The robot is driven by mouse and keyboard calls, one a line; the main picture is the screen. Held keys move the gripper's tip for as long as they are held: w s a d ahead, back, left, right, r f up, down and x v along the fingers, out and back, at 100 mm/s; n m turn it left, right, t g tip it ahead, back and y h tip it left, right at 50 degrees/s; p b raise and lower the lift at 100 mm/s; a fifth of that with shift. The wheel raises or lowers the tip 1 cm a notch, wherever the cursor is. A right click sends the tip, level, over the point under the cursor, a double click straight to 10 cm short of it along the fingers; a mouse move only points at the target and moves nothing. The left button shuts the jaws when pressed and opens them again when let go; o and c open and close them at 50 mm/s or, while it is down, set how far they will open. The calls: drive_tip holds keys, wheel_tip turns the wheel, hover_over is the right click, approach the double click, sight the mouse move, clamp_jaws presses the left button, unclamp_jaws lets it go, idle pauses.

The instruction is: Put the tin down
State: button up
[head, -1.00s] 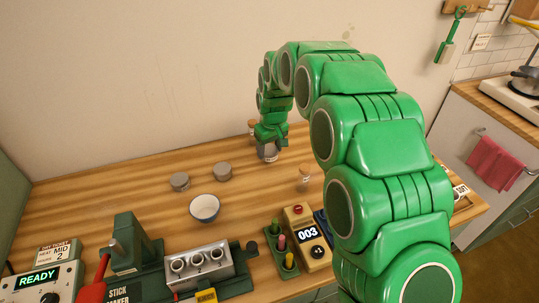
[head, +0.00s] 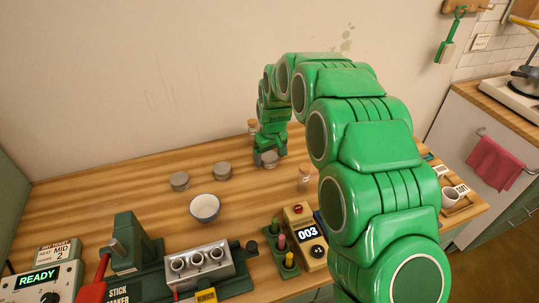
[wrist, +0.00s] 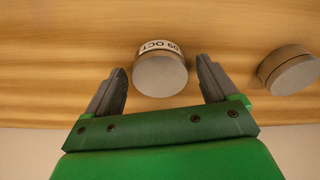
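A round grey tin (wrist: 161,74) with a pale label reading 09 OCT stands between my gripper's fingers in the wrist view. My gripper (wrist: 163,88) is open, with a gap on each side of the tin. In the head view the tin (head: 269,160) appears to stand on the wooden table, and my gripper (head: 268,154) is at it, partly hiding it. A second grey tin (wrist: 289,70) stands to the right in the wrist view. In the head view, two grey tins, one nearer (head: 222,171) and one farther left (head: 180,181), stand left of my gripper.
A white bowl (head: 205,208) stands in front of the tins. Corked jars stand behind my gripper (head: 252,126) and to its right (head: 304,178). The stick maker (head: 135,255), crayon holder (head: 280,252) and counter box (head: 307,238) line the front. The table's left part is clear.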

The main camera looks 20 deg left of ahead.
sight(272, 159)
wheel_tip(272, 159, up, 12)
drive_tip(key=d, duration=0.1)
drive_tip(key=s+d+r+m, duration=0.2)
drive_tip(key=s+d+r, duration=0.15)
drive_tip(key=d, duration=0.55)
drive_tip(key=s+d+r+m+g+h, duration=0.1)
drive_tip(key=s+d+r, duration=0.3)
drive_tip(key=d, duration=0.6)
drive_tip(key=s+d+r+m, duration=0.2)
drive_tip(key=s+d, duration=0.3)
drive_tip(key=d, duration=0.4)
drive_tip(key=s+d+f+m, duration=0.1)
drive_tip(key=s+d+m, duration=0.2)
drive_tip(key=s+d, duration=0.5)
drive_tip(key=s+d+f+m+g, duration=0.1)
drive_tip(key=s+d+m, duration=0.2)
drive_tip(key=s+d, duration=0.6)
drive_tip(key=s, duration=0.9)
drive_tip(key=shift+d+g, duration=0.15)
drive_tip(key=shift+g, duration=0.15)
